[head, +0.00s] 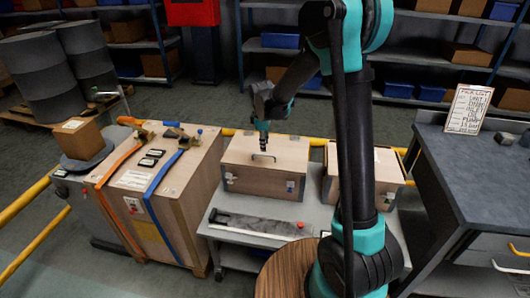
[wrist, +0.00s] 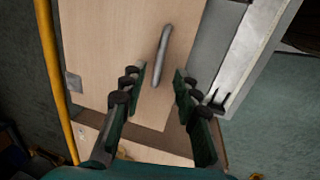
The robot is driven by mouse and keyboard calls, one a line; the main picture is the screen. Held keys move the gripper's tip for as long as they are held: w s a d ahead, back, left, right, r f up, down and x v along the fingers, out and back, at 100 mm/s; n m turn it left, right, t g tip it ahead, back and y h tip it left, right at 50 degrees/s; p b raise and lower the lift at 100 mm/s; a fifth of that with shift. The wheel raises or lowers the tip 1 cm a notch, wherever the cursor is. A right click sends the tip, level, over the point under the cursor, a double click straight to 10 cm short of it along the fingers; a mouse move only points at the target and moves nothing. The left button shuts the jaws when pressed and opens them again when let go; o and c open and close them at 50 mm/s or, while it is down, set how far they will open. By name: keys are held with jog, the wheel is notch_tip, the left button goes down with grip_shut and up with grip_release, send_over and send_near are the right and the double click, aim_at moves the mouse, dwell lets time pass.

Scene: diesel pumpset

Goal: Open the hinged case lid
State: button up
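The pale wooden case (head: 262,185) stands on a grey table. Its lid (head: 240,150) looks shut. A metal bar handle (head: 263,157) is on the lid, and metal latches (head: 291,186) show on the front. My gripper (head: 262,138) is just above the lid, pointing down near the handle. In the wrist view the two fingers of my gripper (wrist: 160,75) are spread apart with nothing between their pads. The handle also shows in the wrist view (wrist: 161,55), just beyond the fingertips and lined up with the gap. Contact with the handle is not visible.
A second wooden case (head: 385,165) stands to the right, partly behind my arm. A large strapped crate (head: 180,205) is close on the left. A dark tray (head: 258,226) lies in front of the case. A workbench (head: 465,180) is at right, and yellow rails (head: 318,141) run behind.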

jog(key=f, duration=0.2)
jog(key=w+f, duration=0.1)
jog(key=f, duration=0.2)
jog(key=shift+d+f, duration=0.1)
jog(key=shift+f, duration=0.25)
grip_shut()
